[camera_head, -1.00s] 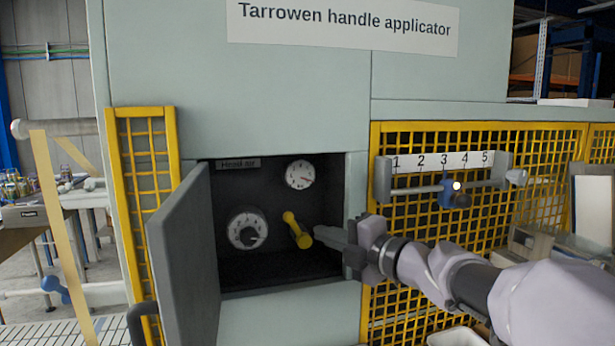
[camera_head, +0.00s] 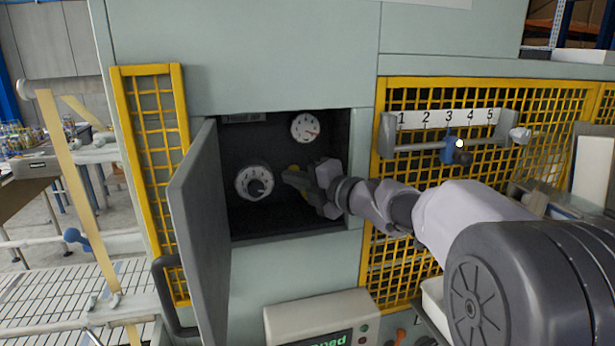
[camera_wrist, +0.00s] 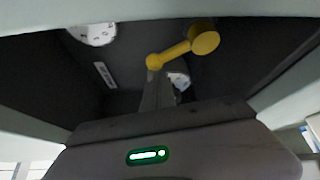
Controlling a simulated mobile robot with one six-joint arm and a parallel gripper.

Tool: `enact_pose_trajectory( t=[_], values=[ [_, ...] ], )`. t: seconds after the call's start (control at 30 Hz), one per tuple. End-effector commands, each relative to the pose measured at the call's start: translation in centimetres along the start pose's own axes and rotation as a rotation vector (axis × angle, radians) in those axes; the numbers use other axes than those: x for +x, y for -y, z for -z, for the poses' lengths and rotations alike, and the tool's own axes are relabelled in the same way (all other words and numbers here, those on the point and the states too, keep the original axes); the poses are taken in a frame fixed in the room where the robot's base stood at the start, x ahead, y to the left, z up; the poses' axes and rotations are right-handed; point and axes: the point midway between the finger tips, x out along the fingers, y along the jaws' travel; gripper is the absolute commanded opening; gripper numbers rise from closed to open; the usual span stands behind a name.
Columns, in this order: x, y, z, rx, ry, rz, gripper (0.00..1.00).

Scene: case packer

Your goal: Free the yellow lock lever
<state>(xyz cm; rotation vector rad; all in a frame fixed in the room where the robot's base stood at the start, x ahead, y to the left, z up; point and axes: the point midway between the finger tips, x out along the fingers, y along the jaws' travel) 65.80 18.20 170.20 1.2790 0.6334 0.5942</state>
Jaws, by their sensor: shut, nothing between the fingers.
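The yellow lock lever (camera_wrist: 178,50) is inside the open dark recess. The wrist view shows it whole, a bar with a small rounded end and a larger round end. In the head view only a bit of yellow (camera_head: 293,168) shows; my gripper hides the rest. My gripper (camera_head: 287,178) reaches into the recess from the right, shut and empty. In the wrist view its fingers (camera_wrist: 158,88) point at the small end of the lever, very close to it. I cannot tell whether they touch.
The recess holds a lower dial (camera_head: 254,183) and an upper dial (camera_head: 304,127). Its grey door (camera_head: 200,230) stands open on the left. Yellow mesh guards flank it, the right one carrying a numbered scale (camera_head: 447,118) with a blue slider. A display panel (camera_head: 320,318) sits below.

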Motion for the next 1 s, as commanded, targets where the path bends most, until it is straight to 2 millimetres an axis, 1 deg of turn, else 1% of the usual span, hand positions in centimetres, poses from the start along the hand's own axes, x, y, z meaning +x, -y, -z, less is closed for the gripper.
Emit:
enact_pose_trajectory(
  t=[0.1, 0.2, 0.53, 1.0],
  values=[
    [0.85, -0.05, -0.02, 0.000, 0.000, 0.000, 0.00],
    [1.09, 0.01, 0.01, 0.000, 0.000, 0.000, 0.00],
    [1.06, 0.07, -0.03, 0.004, 0.001, -0.002, 0.00],
    [0.75, -0.16, -0.55, 0.080, 0.002, -0.047, 0.00]
  ],
)
